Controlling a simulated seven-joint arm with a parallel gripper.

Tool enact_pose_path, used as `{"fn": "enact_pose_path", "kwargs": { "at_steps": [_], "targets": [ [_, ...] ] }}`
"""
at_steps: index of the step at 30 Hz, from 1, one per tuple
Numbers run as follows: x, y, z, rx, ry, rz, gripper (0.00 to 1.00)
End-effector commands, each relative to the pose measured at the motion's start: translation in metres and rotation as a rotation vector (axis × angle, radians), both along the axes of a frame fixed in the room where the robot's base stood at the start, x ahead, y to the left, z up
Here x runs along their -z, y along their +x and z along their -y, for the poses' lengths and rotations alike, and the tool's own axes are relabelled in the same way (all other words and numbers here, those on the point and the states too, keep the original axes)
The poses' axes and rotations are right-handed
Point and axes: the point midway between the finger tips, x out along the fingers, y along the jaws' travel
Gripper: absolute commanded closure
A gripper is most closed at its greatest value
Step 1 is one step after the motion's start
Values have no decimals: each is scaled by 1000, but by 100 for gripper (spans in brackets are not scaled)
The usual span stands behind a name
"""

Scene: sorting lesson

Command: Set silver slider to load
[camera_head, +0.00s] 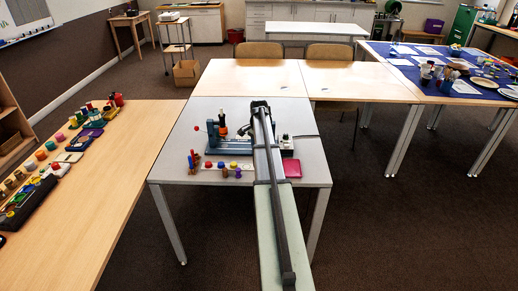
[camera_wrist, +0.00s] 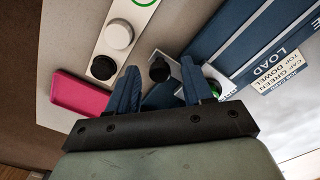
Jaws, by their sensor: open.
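My gripper (camera_wrist: 163,88) is open, its two blue fingers apart in the wrist view. A black round knob (camera_wrist: 160,70) on a pale plate shows between and beyond the fingertips; I cannot tell whether they touch it. Blue machine bars run at the upper right, and the LOAD label (camera_wrist: 272,62) is printed on one. I cannot clearly pick out the silver slider; a partly hidden pale part with a green patch (camera_wrist: 213,88) lies behind the right finger. In the head view the blue machine (camera_head: 228,148) stands on the grey table, and my arm hides part of it.
A white control strip with a white button (camera_wrist: 119,35) and a dark button (camera_wrist: 103,67) lies at the upper left. A pink tray (camera_wrist: 78,94) also shows in the head view (camera_head: 292,168). Colored pegs stand at the grey table's (camera_head: 225,182) front. A red ball (camera_head: 196,128) projects left.

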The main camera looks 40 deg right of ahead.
Motion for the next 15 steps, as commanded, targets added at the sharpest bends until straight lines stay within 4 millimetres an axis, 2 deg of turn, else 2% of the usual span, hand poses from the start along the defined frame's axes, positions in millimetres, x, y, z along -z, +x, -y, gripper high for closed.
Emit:
{"fn": "enact_pose_path", "kwargs": {
  "at_steps": [6, 15],
  "targets": [
    [0, 0, 0, 0, 0, 0, 51],
    [0, 0, 0, 0, 0, 0, 80]
  ]
}}
